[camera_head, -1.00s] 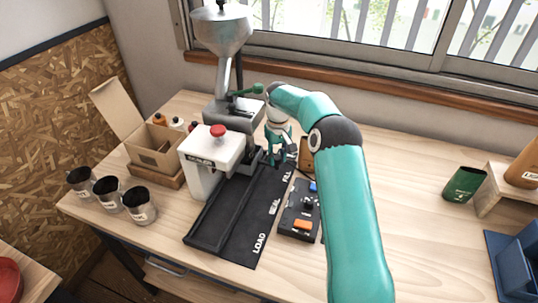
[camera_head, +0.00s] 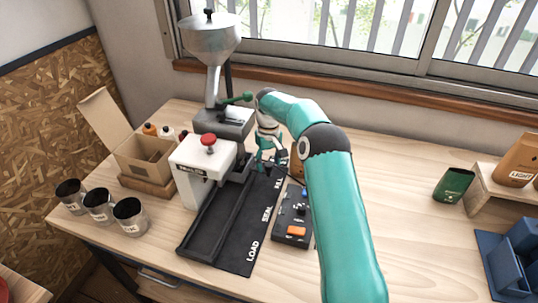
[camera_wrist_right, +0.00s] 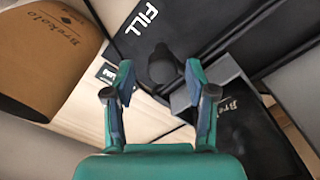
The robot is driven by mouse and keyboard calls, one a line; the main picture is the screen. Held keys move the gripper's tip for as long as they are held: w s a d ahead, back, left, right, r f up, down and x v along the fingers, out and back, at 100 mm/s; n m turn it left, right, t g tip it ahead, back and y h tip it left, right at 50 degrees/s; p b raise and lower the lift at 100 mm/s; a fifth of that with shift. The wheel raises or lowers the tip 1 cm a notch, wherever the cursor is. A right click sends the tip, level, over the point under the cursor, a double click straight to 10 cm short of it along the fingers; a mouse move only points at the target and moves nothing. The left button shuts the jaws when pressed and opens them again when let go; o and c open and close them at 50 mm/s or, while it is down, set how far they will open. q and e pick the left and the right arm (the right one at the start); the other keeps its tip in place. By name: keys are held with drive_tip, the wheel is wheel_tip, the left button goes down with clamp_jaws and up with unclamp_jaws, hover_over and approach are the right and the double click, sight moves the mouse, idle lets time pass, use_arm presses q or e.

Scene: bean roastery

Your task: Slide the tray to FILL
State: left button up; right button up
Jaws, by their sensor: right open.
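The dark track (camera_head: 212,222) with LOAD, SEAL and FILL printed beside it runs back from the table's front, under the white sealer (camera_head: 200,170). In the right wrist view the FILL label (camera_wrist_right: 140,20) shows near the top. A black knob (camera_wrist_right: 163,64) stands between the fingers of my right gripper (camera_wrist_right: 159,80). The fingers are open, with a gap on each side of the knob. A grey tray part (camera_wrist_right: 196,92) and a dark bag (camera_wrist_right: 238,118) lie just right of the knob. In the head view my right gripper (camera_head: 270,163) is at the FILL end and hides most of the tray there.
The grinder with its metal hopper (camera_head: 210,42) stands behind the track. A control box (camera_head: 292,228) sits right of it. Several metal cups (camera_head: 98,203) and an open carton (camera_head: 143,156) are at left.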

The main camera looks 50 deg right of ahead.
wheel_tip(320, 180, up, 12)
idle(0.5)
drive_tip(key=shift+f, duration=0.1)
idle(0.4)
